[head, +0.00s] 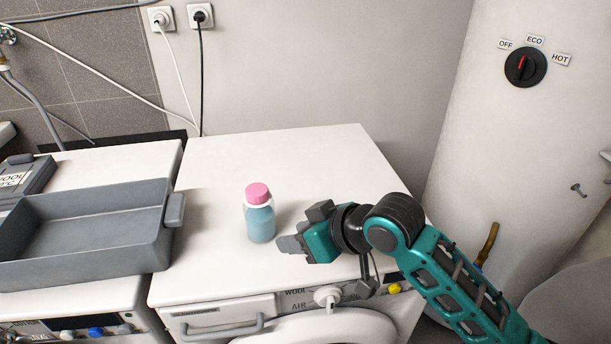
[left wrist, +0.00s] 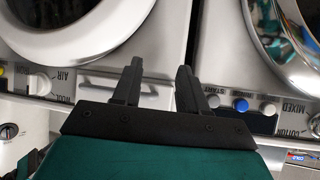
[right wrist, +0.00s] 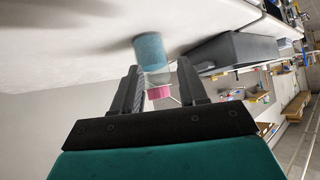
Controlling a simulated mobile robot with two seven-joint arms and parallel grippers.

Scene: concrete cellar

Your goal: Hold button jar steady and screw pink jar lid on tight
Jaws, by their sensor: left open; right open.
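The button jar (head: 260,222) stands upright on the white machine top, with blue contents in its clear body. The pink lid (head: 257,193) sits on its mouth; I cannot tell how tight it is. My right gripper (head: 287,243) is just right of the jar, low over the top, open and empty. In the right wrist view the jar (right wrist: 152,55) and pink lid (right wrist: 159,92) show beyond and between the open fingers (right wrist: 160,85). My left gripper (left wrist: 159,78) is open and empty in the left wrist view, facing the machine fronts, and is outside the head view.
A grey tray (head: 85,262) with a side handle stands on the machine to the left. A white boiler (head: 475,130) with a dial rises at the right. The machine top (head: 310,160) behind the jar is clear. Cables hang along the wall behind.

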